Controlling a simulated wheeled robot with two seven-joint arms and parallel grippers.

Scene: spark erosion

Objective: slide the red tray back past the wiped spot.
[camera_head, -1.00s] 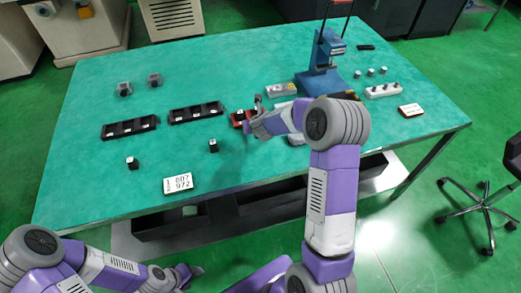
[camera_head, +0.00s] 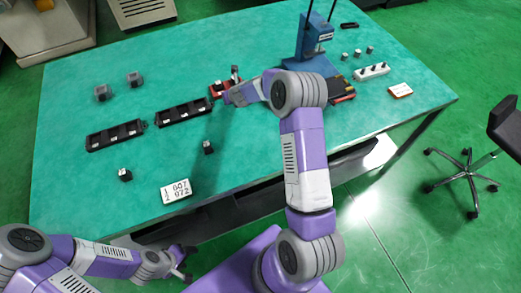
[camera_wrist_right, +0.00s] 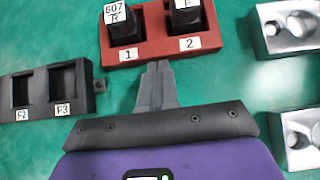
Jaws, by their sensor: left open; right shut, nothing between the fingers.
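The red tray (camera_head: 217,90) lies on the green table, just right of and behind the right end of a black tray. In the right wrist view the red tray (camera_wrist_right: 152,51) has slots marked 1 and 2, each with a black labelled block (camera_wrist_right: 122,25). My right gripper (camera_wrist_right: 159,68) is shut and empty, its fingertips at the tray's near wall; contact is hard to tell. In the head view my right gripper (camera_head: 227,98) partly covers the tray's near side. My left gripper (camera_head: 188,264) is open and empty, in front of the table. I cannot make out a wiped spot.
Two black trays (camera_head: 115,136) lie left of the red tray. Metal blocks (camera_wrist_right: 290,30) stand close on the right in the wrist view. A blue press (camera_head: 312,42) stands at the back right.

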